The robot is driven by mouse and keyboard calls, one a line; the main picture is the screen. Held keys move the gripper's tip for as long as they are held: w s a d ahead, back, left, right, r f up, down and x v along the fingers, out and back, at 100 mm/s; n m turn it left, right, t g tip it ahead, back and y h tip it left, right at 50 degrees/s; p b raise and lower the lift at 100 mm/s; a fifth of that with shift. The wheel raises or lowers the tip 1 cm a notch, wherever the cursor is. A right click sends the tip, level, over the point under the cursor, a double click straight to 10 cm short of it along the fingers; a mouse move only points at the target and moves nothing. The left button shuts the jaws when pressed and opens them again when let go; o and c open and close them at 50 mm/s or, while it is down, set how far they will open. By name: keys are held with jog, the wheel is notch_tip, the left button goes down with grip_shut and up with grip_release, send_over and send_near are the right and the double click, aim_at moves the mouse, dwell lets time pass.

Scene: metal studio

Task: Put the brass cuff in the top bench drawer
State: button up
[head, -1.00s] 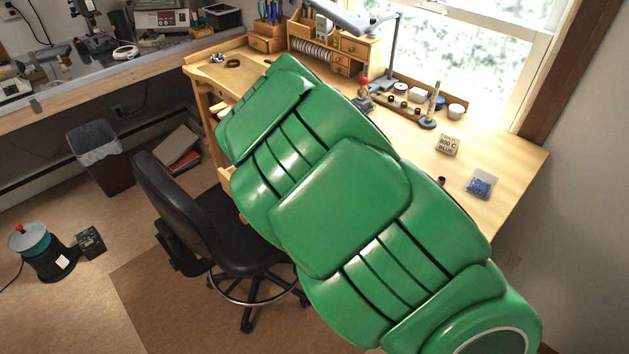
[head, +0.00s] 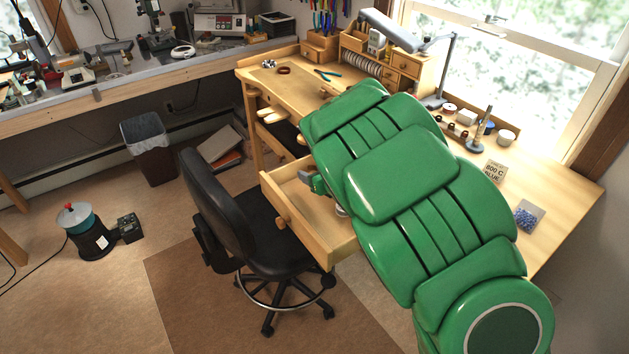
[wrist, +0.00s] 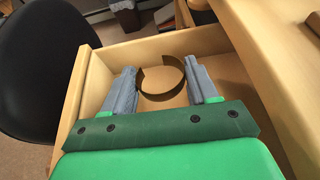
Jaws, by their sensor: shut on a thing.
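The brass cuff (wrist: 165,97) is an open ring with a gap, seen in the wrist view between the two grey fingers of my gripper (wrist: 162,68). The fingers are shut on its opposite sides. The cuff is over the inside of the open bench drawer (wrist: 150,48); I cannot tell whether it touches the drawer floor. In the head view the pulled-out wooden drawer (head: 298,228) shows under the bench top, partly covered by my green arm. One grey fingertip shows at the drawer's far side; the cuff is hidden there.
The black chair (head: 225,210) stands close in front of the drawer. The bench top (head: 545,205) overhangs the drawer at right in the wrist view.

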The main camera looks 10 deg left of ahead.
jog(key=shift+f, duration=1.5)
jog(key=shift+f, duration=0.6)
jog(key=o, duration=1)
jog(key=shift+o, duration=0.2)
jog(key=shift+r, duration=0.3)
jog(key=shift+r, duration=0.25)
jog(key=shift+s+d+r, duration=0.1)
jog(key=shift+v, duration=3.6)
